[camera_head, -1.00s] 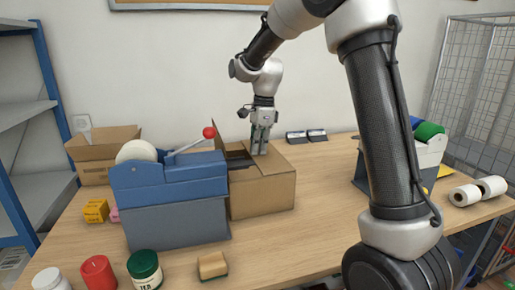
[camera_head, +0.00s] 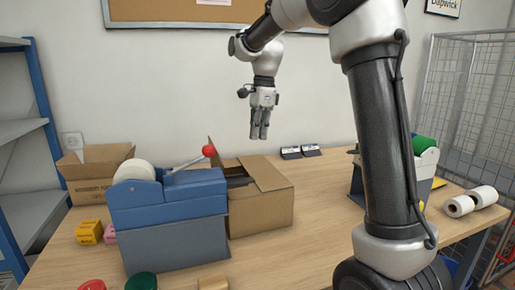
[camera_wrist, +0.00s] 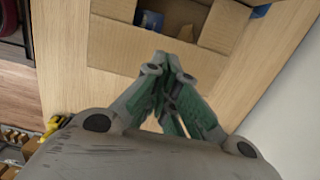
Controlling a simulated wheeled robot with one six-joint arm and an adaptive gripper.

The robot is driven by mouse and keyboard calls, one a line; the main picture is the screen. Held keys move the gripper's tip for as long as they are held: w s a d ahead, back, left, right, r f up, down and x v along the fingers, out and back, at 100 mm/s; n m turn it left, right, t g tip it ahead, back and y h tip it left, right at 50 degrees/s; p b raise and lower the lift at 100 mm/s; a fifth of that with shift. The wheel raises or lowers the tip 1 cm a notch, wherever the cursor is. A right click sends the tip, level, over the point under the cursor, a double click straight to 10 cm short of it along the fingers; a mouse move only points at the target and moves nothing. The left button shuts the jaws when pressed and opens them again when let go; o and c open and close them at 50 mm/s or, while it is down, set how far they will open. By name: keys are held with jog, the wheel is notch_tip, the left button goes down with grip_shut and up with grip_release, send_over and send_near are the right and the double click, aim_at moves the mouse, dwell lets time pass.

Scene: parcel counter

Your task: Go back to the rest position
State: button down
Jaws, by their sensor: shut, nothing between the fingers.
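My gripper (camera_head: 259,132) hangs pointing down above the back edge of the open cardboard box (camera_head: 262,212) in the head view. Its fingers are shut with nothing between them. In the wrist view the green-padded fingertips (camera_wrist: 172,62) meet in front of the cardboard box (camera_wrist: 130,45), whose flaps stand open. Something blue shows inside the box, partly hidden by the flaps and fingers.
A blue tape dispenser (camera_head: 168,205) with a red-knobbed lever stands left of the box. Another open carton (camera_head: 92,178) is behind it. The middle of the wooden table (camera_head: 320,205) is clear.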

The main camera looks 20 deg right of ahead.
jog(key=s+d+f+n+t, duration=0.1)
jog(key=s+d+n, duration=0.1)
jog(key=s+n, duration=0.4)
jog(key=s+d+f+n+t, duration=0.1)
jog(key=s+n, duration=0.5)
jog(key=s, duration=0.8)
jog(key=s+d+f+n+t+h, duration=0.1)
jog(key=s+d+n, duration=0.4)
jog(key=s, duration=0.6)
jog(key=shift+d+n+t, duration=0.25)
jog(key=shift+n+t, duration=0.35)
jog(key=shift+t, duration=0.1)
